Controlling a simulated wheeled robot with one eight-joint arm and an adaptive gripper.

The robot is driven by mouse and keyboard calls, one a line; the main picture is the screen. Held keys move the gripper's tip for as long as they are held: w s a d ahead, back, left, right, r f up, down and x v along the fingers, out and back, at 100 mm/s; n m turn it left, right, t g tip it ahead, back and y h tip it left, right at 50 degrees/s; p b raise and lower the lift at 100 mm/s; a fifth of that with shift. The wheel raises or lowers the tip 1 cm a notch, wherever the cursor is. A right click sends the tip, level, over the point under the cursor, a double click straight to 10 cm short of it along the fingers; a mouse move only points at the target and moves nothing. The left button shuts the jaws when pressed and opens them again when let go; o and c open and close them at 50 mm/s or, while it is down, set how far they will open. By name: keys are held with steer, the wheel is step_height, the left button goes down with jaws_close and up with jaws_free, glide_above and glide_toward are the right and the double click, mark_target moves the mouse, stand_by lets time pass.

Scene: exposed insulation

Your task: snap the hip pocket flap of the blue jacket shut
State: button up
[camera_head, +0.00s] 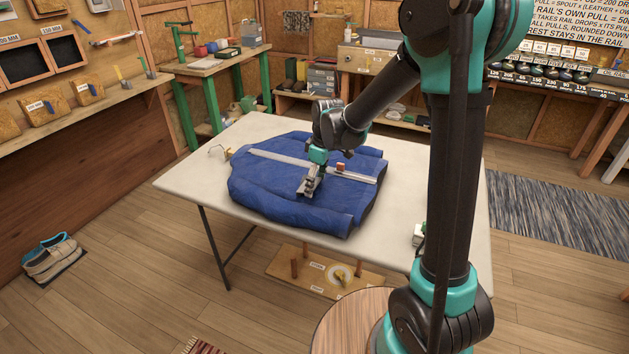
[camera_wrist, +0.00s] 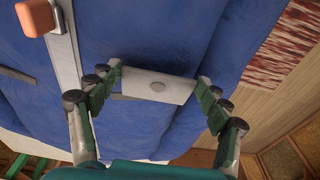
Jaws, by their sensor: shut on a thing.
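The blue jacket (camera_head: 265,190) lies spread on the pale table. In the wrist view its blue cloth (camera_wrist: 180,32) fills most of the picture. My gripper (camera_head: 308,187) is low over the front part of the jacket. I take this piece for the pocket flap. Whether its underside touches the pocket cannot be told.
A metal rail (camera_head: 275,157) crosses the jacket, with a small orange block (camera_head: 340,168) on it; the block also shows in the wrist view (camera_wrist: 45,17).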

steer(key=shift+s+d+f+y, duration=0.15)
steer(key=shift+f+y, duration=0.15)
steer(key=shift+y, duration=0.3)
steer(key=o, duration=1.2)
steer(key=shift+c, duration=0.2)
steer(key=shift+r, duration=0.1)
steer(key=v, duration=1.1)
steer(key=shift+r, duration=0.45)
